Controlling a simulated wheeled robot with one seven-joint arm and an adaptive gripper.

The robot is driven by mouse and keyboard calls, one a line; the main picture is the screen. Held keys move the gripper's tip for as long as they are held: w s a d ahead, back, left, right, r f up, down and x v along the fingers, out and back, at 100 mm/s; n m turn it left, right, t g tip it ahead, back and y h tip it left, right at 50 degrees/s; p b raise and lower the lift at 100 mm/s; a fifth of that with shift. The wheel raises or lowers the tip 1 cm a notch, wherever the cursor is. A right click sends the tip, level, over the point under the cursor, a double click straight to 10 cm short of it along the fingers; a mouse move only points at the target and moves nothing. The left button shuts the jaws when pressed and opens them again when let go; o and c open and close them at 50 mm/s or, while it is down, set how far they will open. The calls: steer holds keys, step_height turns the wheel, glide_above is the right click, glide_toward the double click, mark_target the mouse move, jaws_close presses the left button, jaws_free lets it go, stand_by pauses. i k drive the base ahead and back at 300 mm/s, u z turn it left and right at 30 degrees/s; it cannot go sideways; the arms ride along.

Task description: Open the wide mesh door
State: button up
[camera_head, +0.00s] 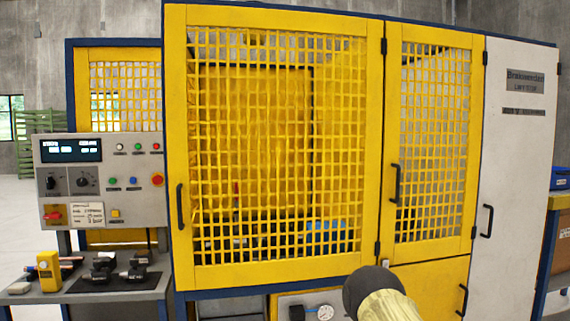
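The wide mesh door (374,130) is a yellow frame with a yellow grid, filling the middle of the head view. It appears shut in the front of a blue-framed machine. Its black upright handle (180,206) is on the left edge, and dark hinges (383,46) show on the right edge. Through the grid I see a yellow panel and dark and blue parts, partly hidden. My gripper is not in view. A dark rounded end on a pale yellow cylinder (390,303) rises at the bottom; I cannot tell what it is.
A narrow mesh door (394,120) with its own handle (395,183) adjoins on the right, then a grey-white panel (518,150). On the left are a control panel (120,160) and a shelf (75,296) holding tools. A gauge (325,313) sits low in front.

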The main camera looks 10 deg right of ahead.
mark_target(178, 17)
steer(key=u, duration=0.05)
steer(key=k, duration=0.4)
steer(key=u, duration=1.2)
steer(key=i, duration=0.85)
steer(key=z, duration=0.6)
